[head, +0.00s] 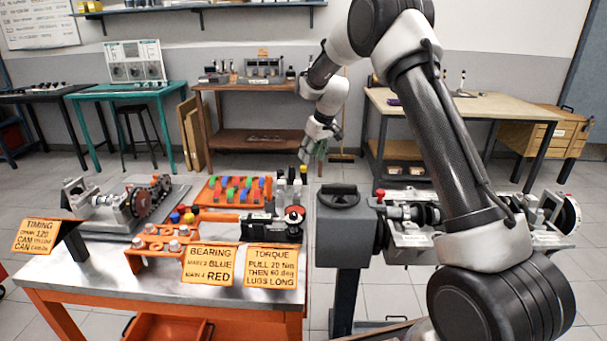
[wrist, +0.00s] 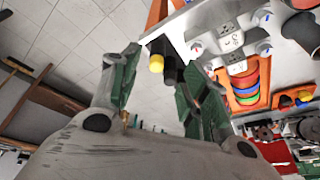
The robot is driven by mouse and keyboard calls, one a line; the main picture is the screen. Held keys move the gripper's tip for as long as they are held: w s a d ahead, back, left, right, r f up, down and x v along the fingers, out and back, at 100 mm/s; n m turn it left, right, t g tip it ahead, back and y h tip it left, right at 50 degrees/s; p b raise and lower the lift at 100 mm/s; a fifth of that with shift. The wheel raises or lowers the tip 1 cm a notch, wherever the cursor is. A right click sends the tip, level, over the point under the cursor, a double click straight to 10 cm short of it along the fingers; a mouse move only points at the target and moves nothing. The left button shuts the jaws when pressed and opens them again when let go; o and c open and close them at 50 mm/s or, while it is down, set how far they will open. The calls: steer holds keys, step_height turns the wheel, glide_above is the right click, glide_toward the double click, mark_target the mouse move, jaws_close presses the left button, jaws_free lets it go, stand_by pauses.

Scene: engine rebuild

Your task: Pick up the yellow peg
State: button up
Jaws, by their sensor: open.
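Two yellow items show, and I cannot tell for certain which is the yellow peg. One is a dark upright cylinder with a yellow top (head: 304,169) at the right end of a short row at the bench's back right corner; its yellow end (wrist: 156,63) shows between my fingers in the wrist view. The other is a small yellow rounded piece (head: 175,217) among red and blue ones. My gripper (head: 305,157) is open above and behind the row. In the wrist view its green-padded fingers (wrist: 160,95) stand apart, with no object visibly held.
An orange tray (head: 208,196) with several coloured blocks lies to the left. Orange signs (head: 270,265) line the bench front.

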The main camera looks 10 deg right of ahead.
mark_target(304, 167)
steer(key=shift+n+t, duration=0.3)
steer(key=shift+n, duration=0.2)
steer(key=shift+w+a+r+x, duration=0.1)
steer(key=shift+w+x, duration=0.1)
steer(key=shift+x, duration=0.95)
steer(key=shift+w+a+r+x, duration=0.1)
steer(key=shift+w+x, duration=0.1)
steer(key=shift+x, duration=1)
steer(key=shift+w+a+r+x, duration=0.1)
steer(key=shift+w+x, duration=0.05)
steer(key=shift+x, duration=1)
steer(key=shift+o, duration=0.3)
steer(key=shift+f, duration=0.1)
jaws_close()
